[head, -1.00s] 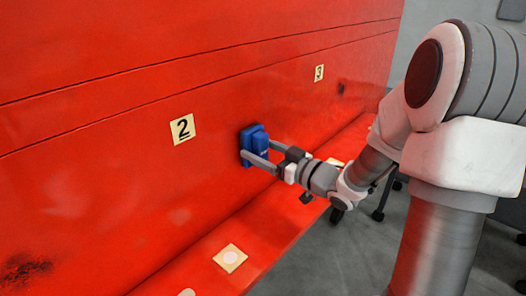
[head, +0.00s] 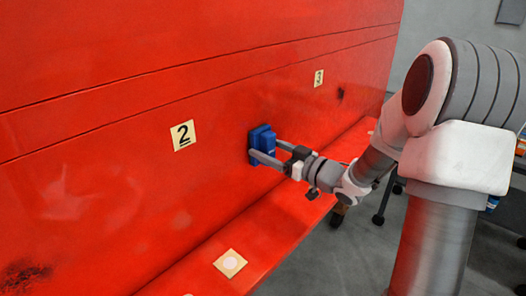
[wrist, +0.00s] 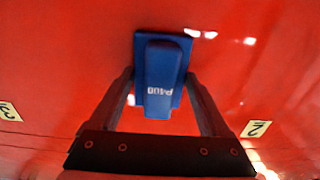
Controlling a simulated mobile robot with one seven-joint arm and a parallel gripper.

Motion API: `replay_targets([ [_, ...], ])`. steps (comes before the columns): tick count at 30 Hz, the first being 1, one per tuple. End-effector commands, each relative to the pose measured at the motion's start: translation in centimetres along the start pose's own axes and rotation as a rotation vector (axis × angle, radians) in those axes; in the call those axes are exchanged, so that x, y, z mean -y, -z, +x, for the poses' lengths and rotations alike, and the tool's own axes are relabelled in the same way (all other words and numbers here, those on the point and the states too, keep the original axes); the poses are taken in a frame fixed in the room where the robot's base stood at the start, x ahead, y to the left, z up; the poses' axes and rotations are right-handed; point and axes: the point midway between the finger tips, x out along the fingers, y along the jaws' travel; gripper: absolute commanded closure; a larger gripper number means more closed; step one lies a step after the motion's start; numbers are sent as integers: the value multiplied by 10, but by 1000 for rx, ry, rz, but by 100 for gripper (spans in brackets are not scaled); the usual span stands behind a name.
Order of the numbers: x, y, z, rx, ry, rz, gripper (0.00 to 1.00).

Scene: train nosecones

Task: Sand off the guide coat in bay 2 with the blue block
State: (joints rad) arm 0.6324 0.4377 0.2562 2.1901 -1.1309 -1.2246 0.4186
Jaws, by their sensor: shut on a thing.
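The blue block (head: 262,146) is held flat against the red panel (head: 120,190), to the right of and a little below the "2" label (head: 184,136). My gripper (head: 268,152) is shut on the block. In the wrist view the blue block (wrist: 163,75) sits between the two fingers, its handle towards me and lettering on it. The panel area right under the block is hidden. No dark guide coat shows around the block; the panel near the "2" label looks red, with faint lighter smudges.
A "3" label (head: 319,78) is farther right, with a dark patch (head: 341,93) beside it. Another dark patch (head: 24,275) is at the lower left. A red ledge (head: 262,240) with a pale square marker (head: 230,263) runs below the panel. Grey floor lies to the right.

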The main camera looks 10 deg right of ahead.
Motion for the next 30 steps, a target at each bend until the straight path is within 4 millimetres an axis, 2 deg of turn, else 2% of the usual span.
replay_targets([
  [17, -38, 1, 3, -1, 0, -1, 64],
  [23, -33, 0, 4, -1, 1, -1, 64],
  [30, -11, 0, 3, -1, 3, -1, 64],
])
